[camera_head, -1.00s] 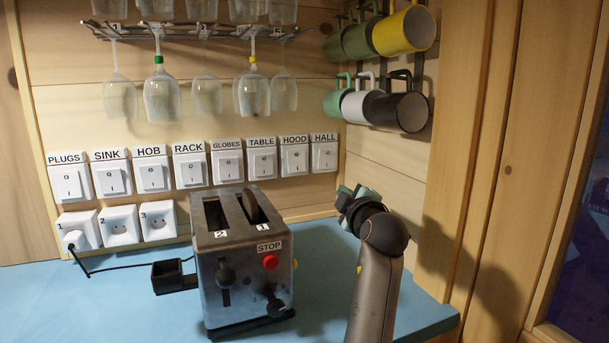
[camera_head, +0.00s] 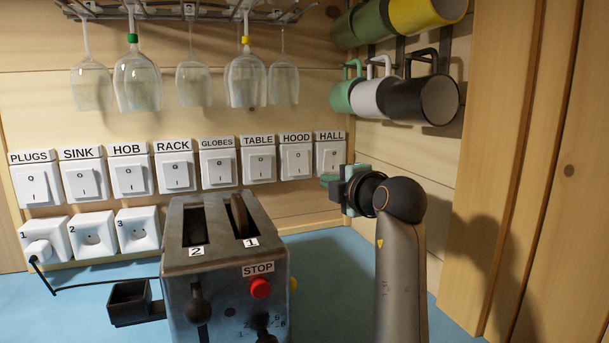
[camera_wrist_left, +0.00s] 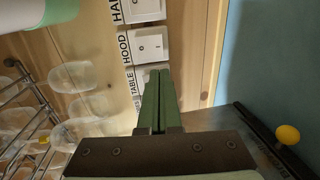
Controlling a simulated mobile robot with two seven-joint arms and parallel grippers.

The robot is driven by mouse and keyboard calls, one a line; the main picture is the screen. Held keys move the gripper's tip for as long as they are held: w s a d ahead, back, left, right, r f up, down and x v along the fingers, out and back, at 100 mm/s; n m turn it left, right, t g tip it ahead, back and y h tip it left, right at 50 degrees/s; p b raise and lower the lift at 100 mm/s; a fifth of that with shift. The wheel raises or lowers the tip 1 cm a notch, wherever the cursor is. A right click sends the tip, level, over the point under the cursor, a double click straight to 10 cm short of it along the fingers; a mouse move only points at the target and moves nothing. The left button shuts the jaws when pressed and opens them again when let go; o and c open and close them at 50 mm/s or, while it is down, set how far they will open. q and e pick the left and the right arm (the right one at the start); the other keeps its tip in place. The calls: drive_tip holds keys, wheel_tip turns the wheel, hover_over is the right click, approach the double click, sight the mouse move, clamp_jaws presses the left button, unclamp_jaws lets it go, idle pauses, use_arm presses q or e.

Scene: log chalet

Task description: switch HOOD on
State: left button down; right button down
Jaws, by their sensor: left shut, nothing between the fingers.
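The HOOD switch (camera_head: 296,160) is a white rocker switch under a HOOD label, in the wall row between TABLE and HALL. I cannot tell its rocker position for sure. My left gripper (camera_head: 328,180) is shut and empty, its green fingers pointing toward the wall below the HALL switch in the head view, apart from the HOOD switch. In the left wrist view the closed fingers (camera_wrist_left: 158,80) point toward the switch row. The HOOD switch (camera_wrist_left: 150,47) shows just beyond their tips there. My right gripper is not in view.
The TABLE switch (camera_head: 259,164) and HALL switch (camera_head: 330,157) flank HOOD. A metal toaster (camera_head: 215,260) stands on the blue counter (camera_head: 325,270) below. Hanging glasses (camera_head: 246,80) are above, and mugs (camera_head: 425,98) hang at the upper right. Sockets (camera_head: 92,235) are at the left.

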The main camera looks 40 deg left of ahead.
use_arm(q)
drive_tip(key=p, duration=0.3)
approach(300, 173)
drive_tip(key=p+x, duration=0.1)
drive_tip(key=x, duration=0.4)
drive_tip(key=shift+a+r, duration=0.15)
drive_tip(key=shift+a, duration=0.05)
drive_tip(key=shift+x, duration=0.8)
